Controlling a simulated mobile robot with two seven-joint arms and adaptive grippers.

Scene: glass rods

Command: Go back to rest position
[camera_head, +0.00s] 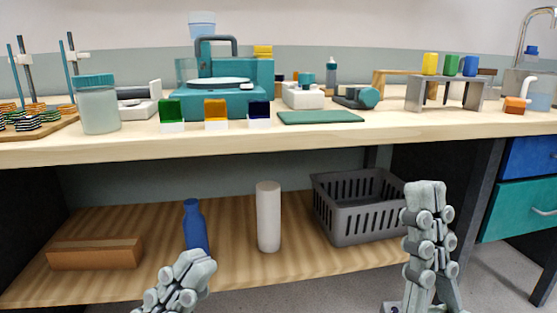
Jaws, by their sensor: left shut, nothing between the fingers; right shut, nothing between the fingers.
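My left gripper (190,272) shows at the bottom left of centre, shut and empty, tilted up to the right. It overlaps the view just below a blue bottle on the lower shelf. My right gripper (426,205) stands upright at the lower right, shut and empty. It is seen in front of the right end of a grey basket. Both grippers appear in front of the bench and hold nothing. No glass rods can be made out clearly in this view.
The wooden bench top (330,132) carries a teal machine (220,100), a teal mat (320,117), a lidded jar (98,108) and small coloured blocks. On the lower shelf (110,220) are a brown box (95,252), the blue bottle (195,226), a white cylinder (268,215) and the grey basket (350,225).

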